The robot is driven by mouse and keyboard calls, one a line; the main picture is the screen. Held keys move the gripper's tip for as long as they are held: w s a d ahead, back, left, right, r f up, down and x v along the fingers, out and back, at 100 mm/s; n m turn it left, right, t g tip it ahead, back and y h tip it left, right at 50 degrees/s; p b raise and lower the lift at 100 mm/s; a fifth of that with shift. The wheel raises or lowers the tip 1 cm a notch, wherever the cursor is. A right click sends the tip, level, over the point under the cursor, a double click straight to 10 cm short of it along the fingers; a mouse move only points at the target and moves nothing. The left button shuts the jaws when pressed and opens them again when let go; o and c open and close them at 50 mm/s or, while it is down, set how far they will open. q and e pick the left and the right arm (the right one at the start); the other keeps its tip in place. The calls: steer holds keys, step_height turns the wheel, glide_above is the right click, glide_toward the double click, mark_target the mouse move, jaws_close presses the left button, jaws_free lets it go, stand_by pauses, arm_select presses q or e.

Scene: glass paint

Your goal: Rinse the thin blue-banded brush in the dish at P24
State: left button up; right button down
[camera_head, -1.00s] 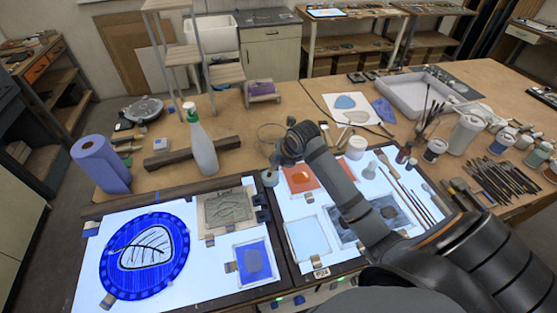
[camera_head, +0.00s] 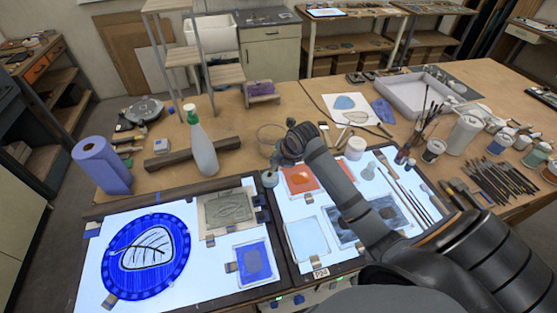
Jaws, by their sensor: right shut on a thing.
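My right arm reaches in from the lower right across the right light panel. My right gripper (camera_head: 273,163) hangs over the panel's back left corner, small and mostly behind my own wrist. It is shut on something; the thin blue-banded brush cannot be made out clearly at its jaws. A clear glass dish (camera_head: 268,137) stands on the wooden table just behind the gripper, partly covered by my wrist. My left gripper is not in view.
The spray bottle (camera_head: 202,148) and dark wooden bar (camera_head: 172,158) stand left of the dish. A white jar (camera_head: 355,148) is to its right. Several loose brushes (camera_head: 408,190) lie on the panel. A blue round painting (camera_head: 147,282) lies on the left panel.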

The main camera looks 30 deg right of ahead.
steer(key=shift+s+a+r, duration=0.1)
steer(key=shift+s+a, duration=0.35)
steer(key=shift+w+d+p, duration=0.3)
steer(key=shift+w+d, duration=0.25)
steer(key=shift+a, duration=0.1)
steer(key=shift+s+a, duration=0.45)
steer(key=shift+s, duration=0.1)
stand_by(0.4)
steer(key=shift+w+d, duration=0.1)
